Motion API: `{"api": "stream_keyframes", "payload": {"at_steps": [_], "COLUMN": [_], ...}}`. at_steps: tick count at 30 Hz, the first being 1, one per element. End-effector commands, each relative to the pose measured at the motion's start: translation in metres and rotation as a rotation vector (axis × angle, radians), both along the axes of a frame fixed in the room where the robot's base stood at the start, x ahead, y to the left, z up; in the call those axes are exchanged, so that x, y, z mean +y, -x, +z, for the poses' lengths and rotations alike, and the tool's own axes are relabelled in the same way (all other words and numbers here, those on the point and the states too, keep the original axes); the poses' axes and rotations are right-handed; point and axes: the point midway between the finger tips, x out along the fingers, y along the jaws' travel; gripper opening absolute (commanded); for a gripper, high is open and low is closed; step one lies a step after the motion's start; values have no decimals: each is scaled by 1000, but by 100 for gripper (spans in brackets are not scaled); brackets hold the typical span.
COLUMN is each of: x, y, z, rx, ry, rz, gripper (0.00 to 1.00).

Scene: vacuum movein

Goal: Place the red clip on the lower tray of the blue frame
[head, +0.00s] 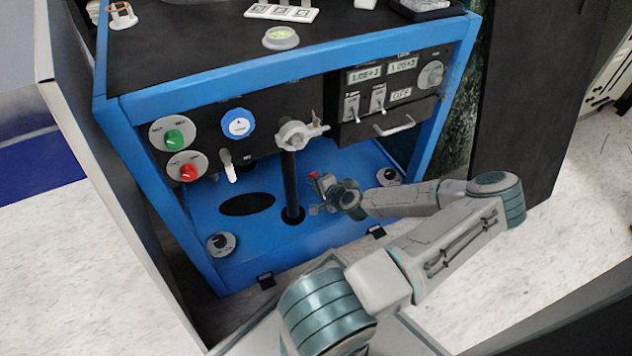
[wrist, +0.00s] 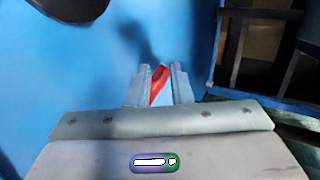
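The red clip (wrist: 158,86) shows between the two fingers in the wrist view, tilted, its lower part hidden by them. In the head view it is a small red spot (head: 312,175) at the tip of my gripper (head: 318,190). My gripper is close to shut, with the clip between its fingers (wrist: 160,86). It is over the blue lower tray (head: 340,229) of the blue frame (head: 110,128), right of the black post. I cannot tell whether the clip touches the tray.
A black vertical post (head: 290,185) and a dark oval hole (head: 247,204) are left of my gripper. Round fittings stand at the tray's front left (head: 221,243) and back right (head: 388,176). The panel with knobs and a handle (head: 395,126) overhangs behind.

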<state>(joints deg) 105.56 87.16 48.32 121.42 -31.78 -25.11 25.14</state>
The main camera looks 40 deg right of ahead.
Motion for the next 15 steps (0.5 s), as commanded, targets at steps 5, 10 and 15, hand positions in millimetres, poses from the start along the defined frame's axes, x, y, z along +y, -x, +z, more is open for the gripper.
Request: {"api": "stream_keyframes", "payload": {"at_steps": [5,10,15], "x": [2,4,5], "y": [20,32,35], "z": [12,18,19], "rx": [1,0,0], "ry": [-1,0,0], "rz": [-2,0,1], "gripper": [19,19,19]}}
